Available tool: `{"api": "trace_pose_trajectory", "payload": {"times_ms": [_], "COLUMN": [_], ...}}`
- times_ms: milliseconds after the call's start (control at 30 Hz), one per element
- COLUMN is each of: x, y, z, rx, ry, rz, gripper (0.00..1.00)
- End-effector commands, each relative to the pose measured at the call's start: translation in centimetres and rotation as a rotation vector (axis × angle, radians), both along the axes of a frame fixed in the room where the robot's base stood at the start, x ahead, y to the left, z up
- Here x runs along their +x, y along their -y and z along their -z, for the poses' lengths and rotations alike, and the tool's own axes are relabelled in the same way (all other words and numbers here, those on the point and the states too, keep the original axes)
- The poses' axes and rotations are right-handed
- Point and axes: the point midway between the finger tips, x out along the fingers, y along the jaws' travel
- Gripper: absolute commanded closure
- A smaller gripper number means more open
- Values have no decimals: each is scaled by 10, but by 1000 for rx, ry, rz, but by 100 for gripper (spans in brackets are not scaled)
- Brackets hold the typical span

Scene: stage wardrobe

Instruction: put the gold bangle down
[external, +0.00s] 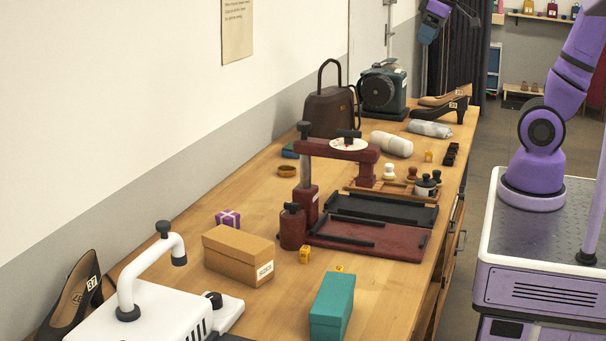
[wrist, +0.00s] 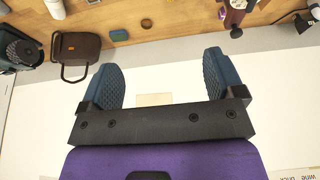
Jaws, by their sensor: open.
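The gold bangle (external: 287,171) lies flat on the wooden table (external: 205,205), left of the dark red stand and near a small blue-green block (external: 290,151). It also shows small near the top of the wrist view (wrist: 146,22). My gripper (wrist: 160,77) is open, with a clear gap between its two blue pads and nothing held. In the external view my gripper (external: 428,34) is partly seen high at the top, well apart from the bangle. Beyond the pads, the wrist view shows mostly the pale wall.
A brown handbag (external: 331,110) and a dark green machine (external: 383,88) stand at the table's far part. The dark red stand (external: 307,195) is close right of the bangle. Bare table surrounds the bangle's left side.

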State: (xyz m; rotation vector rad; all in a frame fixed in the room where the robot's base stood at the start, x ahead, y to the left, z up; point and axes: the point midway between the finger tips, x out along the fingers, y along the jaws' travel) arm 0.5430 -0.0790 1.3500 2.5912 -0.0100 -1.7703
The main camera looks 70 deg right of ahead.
Motion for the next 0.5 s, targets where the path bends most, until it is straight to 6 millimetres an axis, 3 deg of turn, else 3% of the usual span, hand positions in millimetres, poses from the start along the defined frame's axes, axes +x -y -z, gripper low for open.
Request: {"api": "trace_pose_trajectory", "payload": {"times_ms": [33, 200, 333, 500], "x": [-19, -71, -98, -112], "y": [-2, -7, -9, -11], "z": [2, 15, 25, 34], "rx": [1, 4, 8, 8], "ry": [17, 58, 78, 89], "rz": [-1, -3, -2, -3], "gripper": [12, 12, 12, 12]}}
